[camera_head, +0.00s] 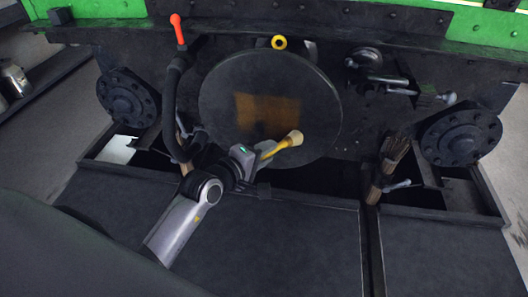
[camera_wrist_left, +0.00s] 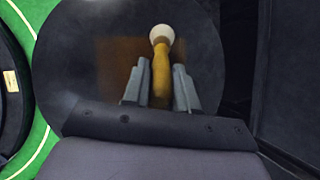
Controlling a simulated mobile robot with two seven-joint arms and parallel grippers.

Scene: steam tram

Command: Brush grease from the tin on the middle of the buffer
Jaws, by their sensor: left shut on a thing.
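The buffer (camera_head: 225,90) is a large dark round disc at the front of the green vehicle. A brownish-yellow patch (camera_head: 268,112) covers its middle. My left gripper (camera_head: 266,151) is shut on the yellow handle of a brush (camera_head: 284,144) in front of the disc's lower part. The brush's pale round head points up and right in the head view. In the left wrist view, the brush (camera_wrist_left: 161,75) stands between the two fingers, with the buffer (camera_wrist_left: 75,60) behind it. I cannot tell whether the brush touches the disc. I cannot make out a grease tin for certain. My right gripper is not in view.
A metal can (camera_head: 15,80) stands at the far left edge. A black hose (camera_head: 172,110) with a red-tipped lever hangs left of the buffer. Flanged round fittings (camera_head: 460,135) sit at both sides. Wooden bundles (camera_head: 388,168) stand beside dark open gaps below.

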